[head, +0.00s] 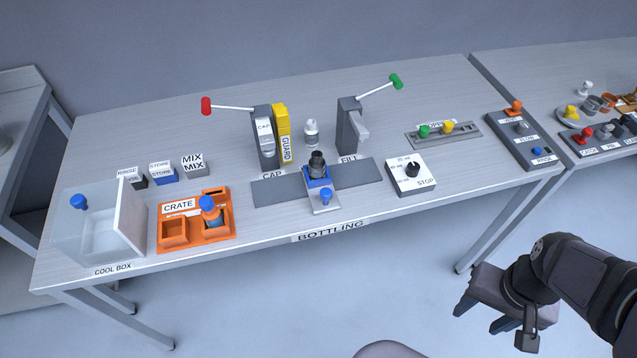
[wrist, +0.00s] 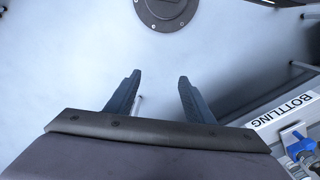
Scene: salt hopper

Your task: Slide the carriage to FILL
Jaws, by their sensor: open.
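The carriage (head: 321,200) is a small grey plate with a blue holder and a blue knob (head: 326,196) at its front. It sits on the dark grey rail (head: 357,172), between the CAP label (head: 272,176) on the left and the FILL label (head: 348,159) on the right. A bottle with a dark top (head: 317,163) stands in the holder. My gripper (head: 482,318) is open and empty, off the table at the lower right, far from the carriage. In the wrist view its two fingers (wrist: 157,95) stand apart over the floor. A blue knob (wrist: 297,137) shows there at the right edge.
The FILL post with a green-knobbed lever (head: 395,81) and the CAP post with a red-knobbed lever (head: 206,105) rise behind the rail. A STOP dial box (head: 425,178) stands right of the rail. The orange crate (head: 170,249) and clear cool box (head: 84,228) are at left.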

